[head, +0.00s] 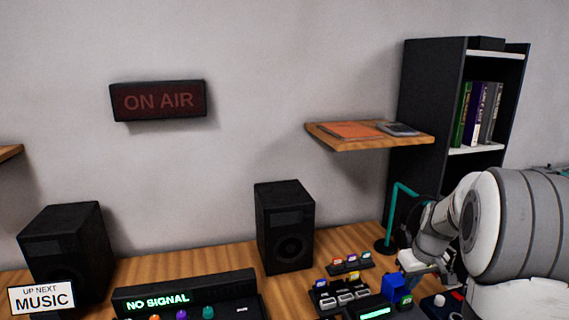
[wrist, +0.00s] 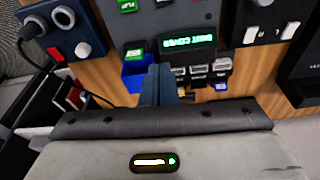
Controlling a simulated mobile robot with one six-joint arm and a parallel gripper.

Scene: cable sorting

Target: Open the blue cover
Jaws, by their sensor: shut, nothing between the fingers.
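The blue cover (head: 396,289) is a small blue block-like piece on the desk unit at the lower right of the head view. In the wrist view the blue cover (wrist: 136,76) shows just left of my fingers, partly hidden by them. I cannot tell whether it is open or how it is hinged. My gripper (head: 418,268) is just above and right of the cover in the head view. In the wrist view my gripper (wrist: 158,70) has its dark fingers together, empty, close beside the cover. I cannot tell whether they touch it.
A green-lit display (wrist: 188,42) ending in the word COVER is near the fingers. A box with a knob and red button (wrist: 65,30) stands left. A black speaker (head: 285,228) and teal stand (head: 390,220) are behind.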

